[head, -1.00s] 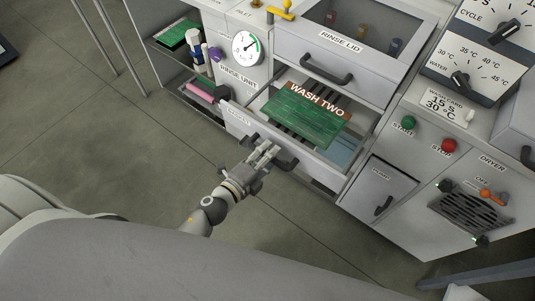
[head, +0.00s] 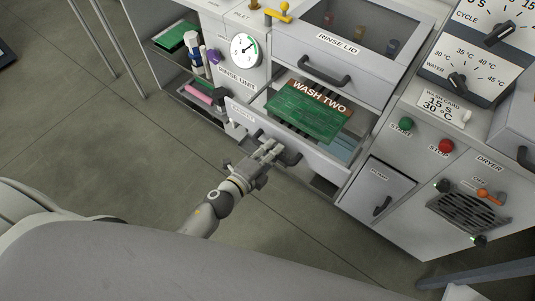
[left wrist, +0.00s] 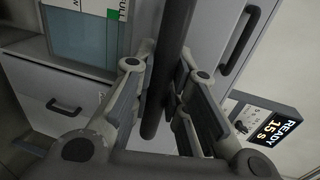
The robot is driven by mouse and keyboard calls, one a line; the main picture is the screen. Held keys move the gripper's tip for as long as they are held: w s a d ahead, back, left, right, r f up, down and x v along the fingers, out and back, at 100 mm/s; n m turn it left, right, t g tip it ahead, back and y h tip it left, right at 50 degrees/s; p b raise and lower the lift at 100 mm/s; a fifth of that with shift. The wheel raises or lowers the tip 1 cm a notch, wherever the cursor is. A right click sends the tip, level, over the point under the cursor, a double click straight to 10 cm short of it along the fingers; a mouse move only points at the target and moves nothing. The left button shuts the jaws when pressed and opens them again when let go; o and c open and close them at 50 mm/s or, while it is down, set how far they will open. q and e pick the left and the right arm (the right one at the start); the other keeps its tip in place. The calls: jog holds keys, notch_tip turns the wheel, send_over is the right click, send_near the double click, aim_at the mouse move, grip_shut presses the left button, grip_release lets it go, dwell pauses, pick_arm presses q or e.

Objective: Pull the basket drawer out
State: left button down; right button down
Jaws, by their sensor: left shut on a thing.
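The basket drawer (head: 318,162) is part way out of the rinse unit below the rinse lid. A green board marked WASH TWO (head: 303,114) rests in a dark rack inside it. My left gripper (head: 268,150) is at the drawer front, shut on its dark bar handle (head: 291,158). In the left wrist view the handle (left wrist: 168,75) runs between the two fingers of my left gripper (left wrist: 164,85). The far inside of the drawer is hidden under the lid. My right gripper is not in view.
The rinse lid handle (head: 325,75) juts out above the drawer. A pump door (head: 378,190) and a dryer vent (head: 468,213) are to the right. An open shelf with bottles (head: 197,50) stands at the left. The floor (head: 120,140) before the drawer is clear.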

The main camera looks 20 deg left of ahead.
pick_arm(q)
jog(key=c, duration=1.4)
grip_release()
jog(key=v, duration=1.2)
jog(key=s+a+f+n+g+y, duration=0.1)
jog(key=s+a+f+n+g, duration=0.2)
jog(key=f, duration=0.6)
jog(key=s+f+n+g+y, duration=0.1)
jog(key=s+f+n+y, duration=0.2)
jog(key=f, duration=0.6)
jog(key=s+a+f+n+g, duration=0.25)
jog(key=f+n, duration=0.25)
jog(key=f, duration=0.4)
jog(key=s+f+n+g, duration=0.2)
jog(key=s+f+n, duration=0.1)
jog(key=s, duration=0.4)
jog(key=s+a+f+n+g+y, duration=0.1)
jog(key=s+f+n+g, duration=0.1)
jog(key=s+f, duration=0.4)
jog(key=s+a+f+n+g, duration=0.1)
jog(key=s+f+n+g, duration=0.2)
jog(key=s+f, duration=0.2)
jog(key=shift+s+n, duration=0.3)
jog(key=shift+s, duration=1.05)
